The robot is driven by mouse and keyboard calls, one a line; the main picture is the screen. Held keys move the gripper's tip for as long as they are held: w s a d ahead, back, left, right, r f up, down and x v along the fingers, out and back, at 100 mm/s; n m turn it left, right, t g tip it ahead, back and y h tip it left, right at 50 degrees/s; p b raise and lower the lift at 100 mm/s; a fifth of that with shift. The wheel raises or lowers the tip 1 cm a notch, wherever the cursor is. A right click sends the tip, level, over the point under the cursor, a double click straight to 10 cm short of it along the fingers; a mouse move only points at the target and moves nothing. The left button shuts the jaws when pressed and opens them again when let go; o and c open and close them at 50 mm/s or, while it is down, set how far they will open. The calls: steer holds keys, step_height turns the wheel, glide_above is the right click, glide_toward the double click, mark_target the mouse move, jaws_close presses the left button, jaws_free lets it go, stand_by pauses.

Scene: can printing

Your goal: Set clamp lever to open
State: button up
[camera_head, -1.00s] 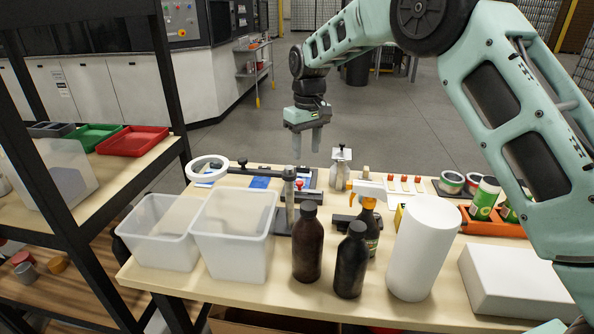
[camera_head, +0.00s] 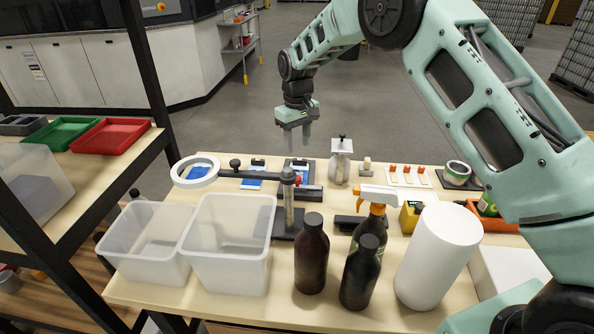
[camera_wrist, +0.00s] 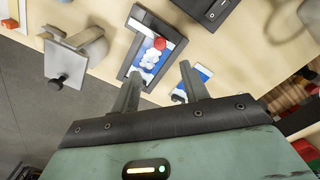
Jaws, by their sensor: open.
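My gripper (camera_head: 294,138) is open and empty, pointing down above the far part of the table. A dark flat fixture (camera_head: 312,173) with a red knob (camera_head: 298,181) lies below it; I take this to be the clamp with its lever, partly hidden by a metal post in the head view. In the wrist view the fixture (camera_wrist: 133,38) holds a blue-and-white card, and the red knob (camera_wrist: 159,43) sits over that card. My open fingers (camera_wrist: 160,75) appear below the knob in that picture, apart from it. The lever's exact position is hard to tell.
A metal canister with a black knob (camera_head: 341,160) stands right of the fixture. The post with a ring light (camera_head: 195,171), two clear bins (camera_head: 229,244), dark bottles (camera_head: 311,254), a spray bottle (camera_head: 375,222) and a white roll (camera_head: 437,256) crowd the near side.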

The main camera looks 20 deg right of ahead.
mark_target(297, 178)
step_height(297, 178, down, 12)
steer(key=p, duration=0.3)
steer(key=shift+r+p, duration=0.1)
steer(key=shift+p, duration=0.2)
jaws_close()
